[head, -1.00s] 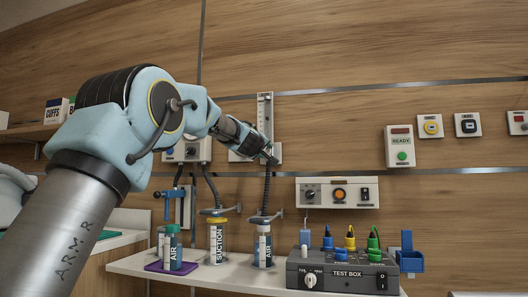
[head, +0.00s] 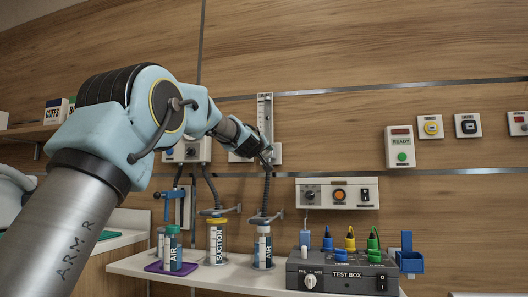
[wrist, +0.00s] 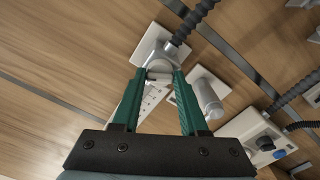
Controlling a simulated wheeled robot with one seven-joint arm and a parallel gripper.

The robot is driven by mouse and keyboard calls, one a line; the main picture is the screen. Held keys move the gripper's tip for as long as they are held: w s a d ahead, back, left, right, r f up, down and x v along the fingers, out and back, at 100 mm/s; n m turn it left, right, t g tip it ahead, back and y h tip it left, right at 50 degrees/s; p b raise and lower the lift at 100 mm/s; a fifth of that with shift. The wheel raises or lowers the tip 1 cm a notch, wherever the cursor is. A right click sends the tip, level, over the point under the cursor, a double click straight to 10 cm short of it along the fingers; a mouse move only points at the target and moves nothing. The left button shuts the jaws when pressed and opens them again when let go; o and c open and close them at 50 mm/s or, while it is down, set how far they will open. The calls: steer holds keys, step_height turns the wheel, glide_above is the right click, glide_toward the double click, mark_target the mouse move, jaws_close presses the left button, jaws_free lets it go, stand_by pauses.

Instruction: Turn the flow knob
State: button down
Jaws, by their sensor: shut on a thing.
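The flow knob (wrist: 159,69) is a pale round knob on the wall-mounted flowmeter, seen in the wrist view between my fingertips. My gripper (wrist: 160,76) has its two green fingers on either side of the knob and is shut on it. In the head view my gripper (head: 267,157) reaches the lower part of the flowmeter (head: 265,113), a tall, narrow scale on a white wall plate. There the knob is hidden behind my gripper and wrist.
A dark corrugated hose (head: 266,193) hangs below the flowmeter. The shelf (head: 232,279) below holds labelled AIR and SUCTION bottles and the grey test box (head: 342,272). A white switch panel (head: 337,193) is on the wall at right.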

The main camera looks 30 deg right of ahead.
steer(key=shift+m, duration=1.1)
steer(key=shift+c, duration=2.2)
jaws_free()
steer(key=b+v, duration=0.3)
steer(key=v, duration=0.7)
steer(key=shift+s+a, duration=0.3)
